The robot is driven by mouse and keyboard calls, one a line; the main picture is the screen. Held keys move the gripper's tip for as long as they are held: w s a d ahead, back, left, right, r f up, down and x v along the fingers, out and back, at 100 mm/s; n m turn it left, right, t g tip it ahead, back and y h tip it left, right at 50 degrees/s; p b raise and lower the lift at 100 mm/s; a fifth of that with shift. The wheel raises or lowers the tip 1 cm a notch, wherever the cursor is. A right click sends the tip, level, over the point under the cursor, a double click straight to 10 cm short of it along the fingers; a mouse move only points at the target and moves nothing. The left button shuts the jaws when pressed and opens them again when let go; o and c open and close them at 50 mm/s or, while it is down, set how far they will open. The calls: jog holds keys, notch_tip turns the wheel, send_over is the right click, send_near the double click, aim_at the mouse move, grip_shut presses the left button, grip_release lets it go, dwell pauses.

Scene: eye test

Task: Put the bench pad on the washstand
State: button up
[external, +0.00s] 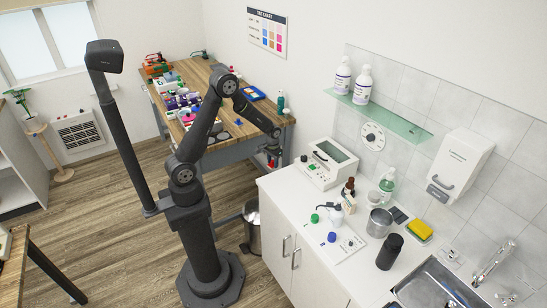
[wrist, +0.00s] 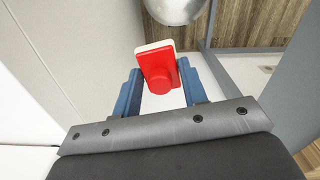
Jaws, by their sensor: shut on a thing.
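My gripper (wrist: 159,67) has its two blue fingers shut on a red piece with a round knob and a white, pad-like layer, which appears to be the bench pad (wrist: 156,65). In the external view my gripper (external: 272,155) hangs low, between the wooden workbench's near right corner and the far left end of the washstand. There the held piece is small and partly hidden. The washstand (external: 376,264) is a white cabinet with a counter and a steel sink at the right. My gripper is apart from the counter.
The counter holds a white instrument (external: 326,163), several bottles, a metal beaker (external: 379,223), a dark cup (external: 389,252) and a yellow sponge (external: 419,230). A glass shelf (external: 380,112) hangs above. The workbench (external: 225,130) is crowded. A metal bin (external: 252,228) stands on the floor.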

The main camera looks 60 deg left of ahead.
jog(key=s+a+r+n, duration=0.2)
jog(key=a+r+n, duration=1.3)
jog(key=a+r, duration=0.3)
jog(key=shift+r, duration=0.95)
jog(key=shift+a, duration=0.1)
send_over(244, 130)
notch_tip(244, 130, down, 7)
jog(key=shift+f, duration=0.1)
notch_tip(244, 130, down, 2)
jog(key=shift+f, duration=0.75)
jog(key=shift+d+f, duration=0.15)
jog(key=shift+d, duration=0.05)
